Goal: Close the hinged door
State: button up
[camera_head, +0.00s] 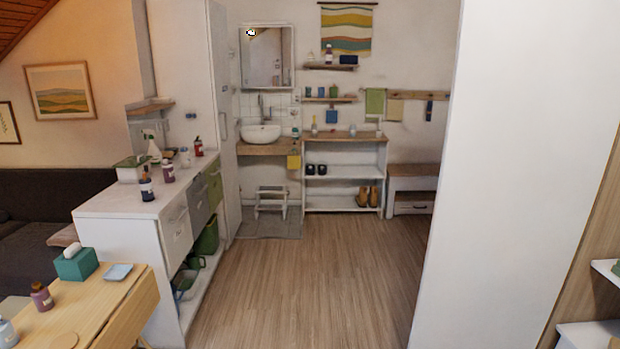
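A tall white cabinet (188,60) stands left of centre. Its narrow front door (222,70) has a vertical metal handle (223,126) and is seen nearly edge-on; I cannot tell whether it is fully shut. A large plain white upright panel (515,170) fills much of the right side, close to me. Wood and white shelves (603,270) show to its right. I cannot tell whether this panel is an open door or a fixed side. No handle or hinge shows on it. My gripper is not in view.
The wooden floor (310,280) is clear down the middle. A white counter (130,200) with bottles and drawers and a wooden table (125,325) stand at left. A washbasin (261,134), white shelf unit (345,205) and bench (410,172) line the back wall.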

aim_at(533, 118)
jog(key=u, duration=0.75)
jog(key=i, duration=2.95)
jog(key=z, duration=0.25)
